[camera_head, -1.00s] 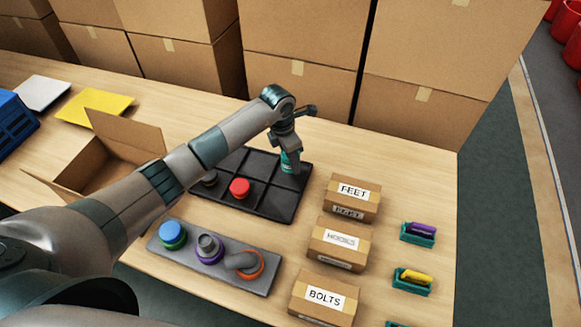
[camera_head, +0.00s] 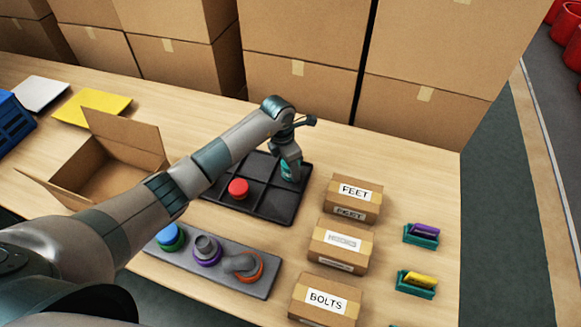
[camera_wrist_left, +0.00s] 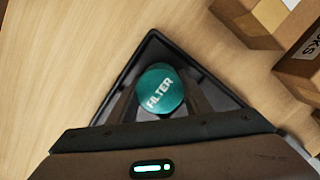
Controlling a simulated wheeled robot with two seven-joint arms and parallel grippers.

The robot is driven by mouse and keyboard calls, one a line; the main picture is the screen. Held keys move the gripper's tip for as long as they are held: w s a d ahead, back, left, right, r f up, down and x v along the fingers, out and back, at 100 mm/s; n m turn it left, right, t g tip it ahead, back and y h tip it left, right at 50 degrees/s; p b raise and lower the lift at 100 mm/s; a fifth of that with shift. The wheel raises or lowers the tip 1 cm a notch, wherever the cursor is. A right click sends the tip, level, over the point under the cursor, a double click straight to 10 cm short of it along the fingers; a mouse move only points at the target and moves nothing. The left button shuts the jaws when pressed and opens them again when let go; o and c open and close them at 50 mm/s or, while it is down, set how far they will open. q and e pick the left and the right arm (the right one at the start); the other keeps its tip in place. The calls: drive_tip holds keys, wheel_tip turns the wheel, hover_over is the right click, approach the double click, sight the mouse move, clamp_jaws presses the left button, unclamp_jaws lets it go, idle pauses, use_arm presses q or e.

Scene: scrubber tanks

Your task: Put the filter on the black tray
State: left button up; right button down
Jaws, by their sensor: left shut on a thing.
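The filter (camera_wrist_left: 160,88) is a teal round cap marked FILTER, held between the fingers of my left gripper (camera_head: 290,173). In the head view the filter (camera_head: 291,168) is a small teal patch, mostly covered by the gripper. The black tray (camera_head: 268,206) has several compartments; the gripper and filter are at its far right corner compartment. In the wrist view the tray's corner (camera_wrist_left: 153,40) frames the filter. I cannot tell whether the filter touches the tray floor. A red round part (camera_head: 238,188) sits in another compartment. My right gripper is not in view.
A grey tray (camera_head: 215,262) with blue-green, purple and orange-ringed parts lies in front. Boxes labelled FEET (camera_head: 353,198), HOSES (camera_head: 338,246) and BOLTS (camera_head: 325,300) stand to the right. An open carton (camera_head: 105,165) is at left; stacked cartons line the back.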

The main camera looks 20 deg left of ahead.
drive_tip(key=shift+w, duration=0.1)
use_arm(q)
drive_tip(key=shift+f, duration=0.1)
drive_tip(key=o, duration=1)
drive_tip(key=shift+o, duration=0.2)
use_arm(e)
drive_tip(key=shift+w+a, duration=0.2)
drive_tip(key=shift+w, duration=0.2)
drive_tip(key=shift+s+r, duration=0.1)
use_arm(q)
drive_tip(key=shift+r, duration=0.2)
drive_tip(key=r, duration=0.3)
drive_tip(key=shift+s+a+r+b, duration=0.15)
drive_tip(key=shift+a+r+b, duration=0.1)
drive_tip(key=shift+b, duration=0.1)
drive_tip(key=r, duration=0.2)
drive_tip(key=r+b, duration=0.1)
drive_tip(key=r, duration=0.2)
drive_tip(key=s+r, duration=0.1)
drive_tip(key=r, duration=0.2)
drive_tip(key=shift+a+r, duration=0.1)
drive_tip(key=shift+a, duration=0.3)
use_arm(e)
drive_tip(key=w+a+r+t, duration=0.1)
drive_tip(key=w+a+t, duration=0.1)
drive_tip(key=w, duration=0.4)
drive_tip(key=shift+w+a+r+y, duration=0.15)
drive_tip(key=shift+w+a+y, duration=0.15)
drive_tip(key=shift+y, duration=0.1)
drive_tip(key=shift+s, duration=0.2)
